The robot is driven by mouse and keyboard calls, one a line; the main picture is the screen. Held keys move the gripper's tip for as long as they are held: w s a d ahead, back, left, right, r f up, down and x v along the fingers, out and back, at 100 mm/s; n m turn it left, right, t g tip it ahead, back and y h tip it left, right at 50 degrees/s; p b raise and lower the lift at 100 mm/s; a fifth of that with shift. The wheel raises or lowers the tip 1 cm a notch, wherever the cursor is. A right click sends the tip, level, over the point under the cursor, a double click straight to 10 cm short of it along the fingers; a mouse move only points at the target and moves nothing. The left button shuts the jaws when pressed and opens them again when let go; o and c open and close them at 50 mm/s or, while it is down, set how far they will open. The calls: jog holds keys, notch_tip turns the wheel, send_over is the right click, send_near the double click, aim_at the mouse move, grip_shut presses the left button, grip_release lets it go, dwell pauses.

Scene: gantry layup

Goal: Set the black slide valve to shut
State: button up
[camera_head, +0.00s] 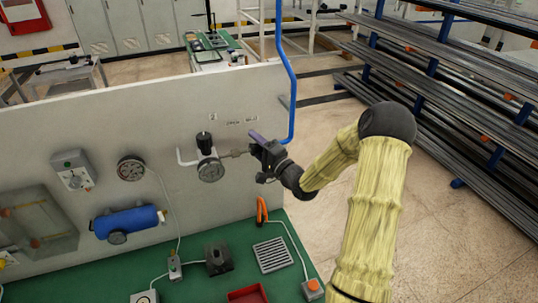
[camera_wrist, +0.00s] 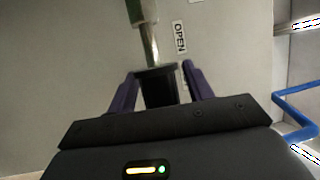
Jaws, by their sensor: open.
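The black slide valve (camera_wrist: 158,90) shows in the wrist view as a dark block at the end of a metal pipe (camera_wrist: 150,45). My gripper (camera_wrist: 160,72) is open, with one purple finger on each side of the block. Narrow gaps seem to show beside it, but I cannot tell whether a finger touches it. An OPEN label (camera_wrist: 180,37) is on the wall beside the pipe. In the head view my gripper (camera_head: 258,147) is at the right end of the wall piping and hides the valve. The OPEN (camera_head: 233,122) and SHUT (camera_head: 251,120) labels are just above.
A pressure gauge (camera_head: 210,170) and a black knob (camera_head: 204,143) sit left of my gripper. A blue pipe (camera_head: 292,85) rises to its right. Below is a green bench (camera_head: 205,262) with a grille (camera_head: 272,255) and a red tray (camera_head: 248,294). Metal racks (camera_head: 450,110) stand at right.

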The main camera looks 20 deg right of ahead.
jog(key=b+v, duration=0.6)
jog(key=v, duration=1.1)
jog(key=shift+b, duration=0.3)
jog(key=shift+f, duration=0.1)
jog(key=a+f+n+g+h, duration=0.5)
jog(key=f+n+g+h, duration=0.2)
jog(key=f+g, duration=0.15)
jog(key=s+a+n+g+b, duration=0.1)
jog(key=s+a+n+g, duration=0.4)
jog(key=s, duration=0.8)
jog(key=a+g, duration=0.2)
jog(key=a, duration=0.1)
jog(key=shift+s+f+n+h+b, duration=0.3)
jog(key=shift+s+f+h+b, duration=0.05)
jog(key=shift+s+f+h, duration=0.05)
dwell(1.6)
